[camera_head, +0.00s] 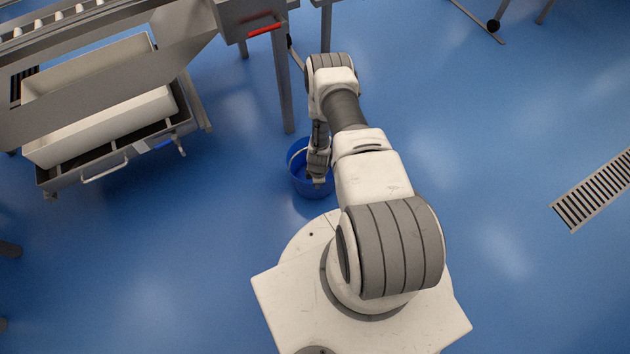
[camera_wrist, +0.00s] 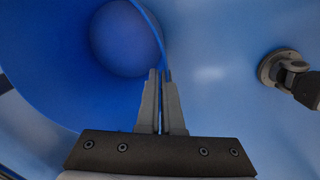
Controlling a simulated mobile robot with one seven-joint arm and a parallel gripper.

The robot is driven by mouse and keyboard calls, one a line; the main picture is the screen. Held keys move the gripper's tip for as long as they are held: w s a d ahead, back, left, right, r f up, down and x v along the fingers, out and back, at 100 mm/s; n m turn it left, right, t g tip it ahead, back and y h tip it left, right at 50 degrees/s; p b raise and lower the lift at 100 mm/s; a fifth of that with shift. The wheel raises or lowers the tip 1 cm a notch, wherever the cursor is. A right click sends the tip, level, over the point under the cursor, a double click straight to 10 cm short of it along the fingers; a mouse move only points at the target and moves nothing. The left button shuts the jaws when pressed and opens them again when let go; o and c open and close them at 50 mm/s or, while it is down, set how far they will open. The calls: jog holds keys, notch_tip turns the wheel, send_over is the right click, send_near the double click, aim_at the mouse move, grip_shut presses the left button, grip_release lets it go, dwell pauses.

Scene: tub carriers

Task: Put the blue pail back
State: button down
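The blue pail (camera_head: 305,189) is below my arm in the head view, upright, just in front of my base, with a pale line along its upper left side. My gripper (camera_head: 319,182) reaches down at its right part and hides some of it. In the wrist view the pail's inside (camera_wrist: 60,60) fills the left, with its round bottom at the top. The two fingers of my gripper (camera_wrist: 160,78) are close together, with the pail's thin rim running between their tips. I cannot tell whether the pail rests on the floor.
A metal frame leg (camera_head: 284,90) stands just behind the pail. A grey round foot (camera_wrist: 277,68) shows at right in the wrist view. A cart holding a cream tub (camera_head: 105,125) stands at left under a roller conveyor (camera_head: 40,25). A floor grate (camera_head: 592,190) lies right; the floor between is clear.

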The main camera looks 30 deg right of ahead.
jog(key=shift+w+f, duration=0.1)
jog(key=shift+f, duration=0.35)
jog(key=shift+f, duration=0.2)
jog(key=c, duration=1.1)
grip_release()
jog(key=shift+r, duration=0.1)
